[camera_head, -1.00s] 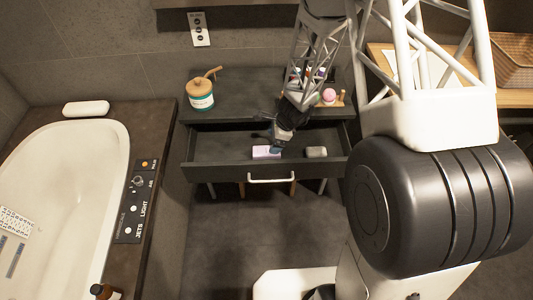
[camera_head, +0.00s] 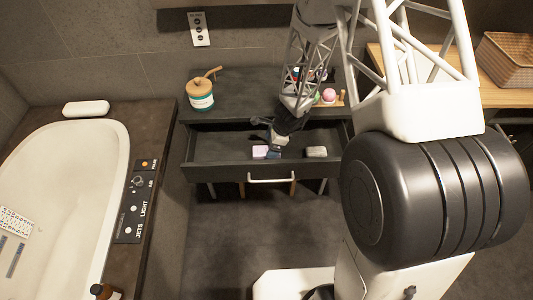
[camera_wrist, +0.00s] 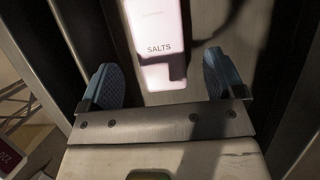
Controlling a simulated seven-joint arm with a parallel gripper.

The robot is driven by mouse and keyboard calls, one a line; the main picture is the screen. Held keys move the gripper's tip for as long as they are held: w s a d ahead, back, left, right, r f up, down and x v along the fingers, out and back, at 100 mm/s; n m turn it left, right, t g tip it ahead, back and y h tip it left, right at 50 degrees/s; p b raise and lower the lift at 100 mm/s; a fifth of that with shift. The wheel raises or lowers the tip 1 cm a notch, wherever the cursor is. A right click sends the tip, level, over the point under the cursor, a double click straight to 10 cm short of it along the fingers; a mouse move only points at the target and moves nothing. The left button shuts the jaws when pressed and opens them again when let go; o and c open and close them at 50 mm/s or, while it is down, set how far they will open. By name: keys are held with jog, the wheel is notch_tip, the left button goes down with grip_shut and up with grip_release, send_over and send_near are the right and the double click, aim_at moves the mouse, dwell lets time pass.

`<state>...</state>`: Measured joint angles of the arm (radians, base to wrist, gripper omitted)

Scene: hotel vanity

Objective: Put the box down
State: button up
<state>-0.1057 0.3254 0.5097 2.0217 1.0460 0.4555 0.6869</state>
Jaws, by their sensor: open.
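The box is pale pink-white and marked "SALTS" in the wrist view (camera_wrist: 157,35). It lies in the open drawer in the head view (camera_head: 260,152), towards the drawer's front. My gripper (camera_head: 272,143) is over the drawer, just above and beside the box. In the wrist view, its blue fingertips (camera_wrist: 166,78) are wide apart, with the box between and beyond them. Neither finger touches the box there. A shadow falls across the box's near end.
A small grey item (camera_head: 316,152) lies in the drawer, right of the box. The open drawer's front (camera_head: 225,174) carries a white handle. A wooden-lidded jar (camera_head: 201,94) and several small toiletries (camera_head: 329,96) stand on the vanity top. A bathtub (camera_head: 60,200) is at left.

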aim_at(267, 150)
jog(key=shift+x, duration=2.6)
jog(key=shift+f, duration=0.1)
jog(key=c, duration=1.2)
jog(key=shift+r, duration=5.05)
